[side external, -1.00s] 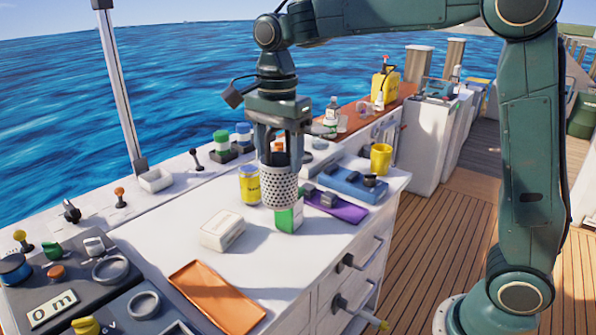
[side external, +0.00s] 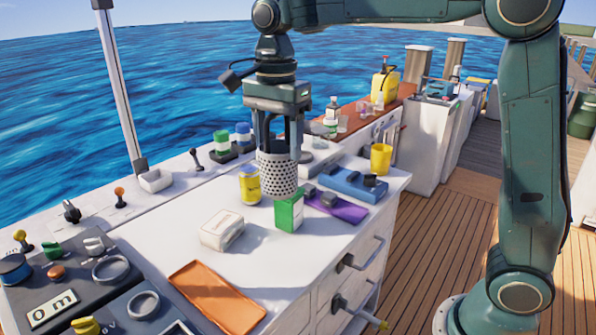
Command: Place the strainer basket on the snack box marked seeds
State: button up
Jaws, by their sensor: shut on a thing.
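The strainer basket (side external: 278,177) is a light grey perforated cylinder, held upright. My gripper (side external: 278,155) is shut on it, with the fingers at its sides. Its lower edge appears just above and left of the top of a green and white box (side external: 289,213); I cannot tell whether they touch. A cream-white box (side external: 222,230) with small lettering lies on the white counter to the left and nearer the camera. The lettering on both boxes is too small to read, so I cannot tell which is marked seeds.
A yellow can (side external: 250,185) stands just left of the basket. A purple item (side external: 337,209) and a blue tray (side external: 353,184) lie to the right. A yellow cup (side external: 381,158) stands farther back. An orange tray (side external: 217,297) lies in front. The white counter (side external: 285,258) has bare room before the boxes.

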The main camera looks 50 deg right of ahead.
jog(key=w+a+r, duration=0.1)
jog(key=w+r, duration=0.1)
jog(key=w, duration=0.5)
jog(key=w+a+r, duration=0.1)
jog(key=w+r, duration=0.2)
jog(key=w, duration=0.4)
jog(key=shift+w+r+m, duration=0.15)
jog(key=shift+w+m, duration=0.15)
jog(key=shift+w, duration=0.1)
dwell(0.6)
notch_tip(320, 180, down, 16)
dwell(1.2)
jog(key=shift+f, duration=2)
jog(key=shift+f, duration=0.1)
